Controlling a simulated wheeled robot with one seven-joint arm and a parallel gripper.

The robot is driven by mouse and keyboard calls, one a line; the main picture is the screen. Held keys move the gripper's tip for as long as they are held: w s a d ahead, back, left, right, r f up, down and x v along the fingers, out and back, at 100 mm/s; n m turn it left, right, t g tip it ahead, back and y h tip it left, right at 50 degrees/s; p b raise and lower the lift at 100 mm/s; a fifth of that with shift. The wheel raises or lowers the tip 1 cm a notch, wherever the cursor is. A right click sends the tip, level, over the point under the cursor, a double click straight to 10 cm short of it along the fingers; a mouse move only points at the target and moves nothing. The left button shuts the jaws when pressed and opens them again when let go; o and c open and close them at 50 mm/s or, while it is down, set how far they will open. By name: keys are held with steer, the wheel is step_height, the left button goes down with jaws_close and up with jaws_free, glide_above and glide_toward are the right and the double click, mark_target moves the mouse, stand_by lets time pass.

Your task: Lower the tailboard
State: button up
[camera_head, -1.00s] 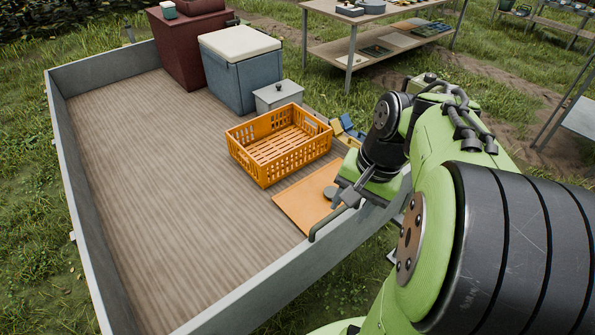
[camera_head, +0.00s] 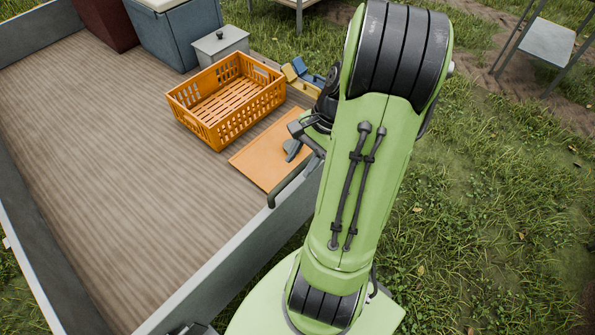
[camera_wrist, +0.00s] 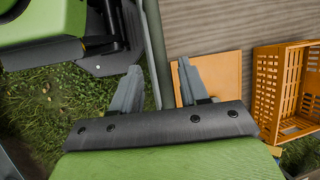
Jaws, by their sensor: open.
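A grey board, which I take to be the tailboard (camera_head: 235,250), stands upright along the near edge of the wooden flatbed (camera_head: 110,170). A dark bent bar (camera_head: 285,188) lies along its top edge near my arm. My gripper (camera_wrist: 158,65) is open in the wrist view, its two grey fingers apart. A grey-green bar or board edge (camera_wrist: 155,35) runs between them, with grass on one side and the bed floor on the other. Contact with the fingers cannot be told. In the head view my green arm hides part of the board and most of the gripper.
An orange crate (camera_head: 215,135) and a flat orange panel (camera_head: 262,165) lie on the bed beside the gripper. A grey lidded box (camera_head: 222,45) and a blue cooler (camera_head: 180,35) stand farther back. Grass to the right is open; a small table (camera_head: 540,45) stands far right.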

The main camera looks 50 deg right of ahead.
steer(key=x, duration=0.2)
steer(key=shift+w+f, duration=0.15)
steer(key=shift+f, duration=0.15)
steer(key=shift+r, duration=0.1)
jaws_close()
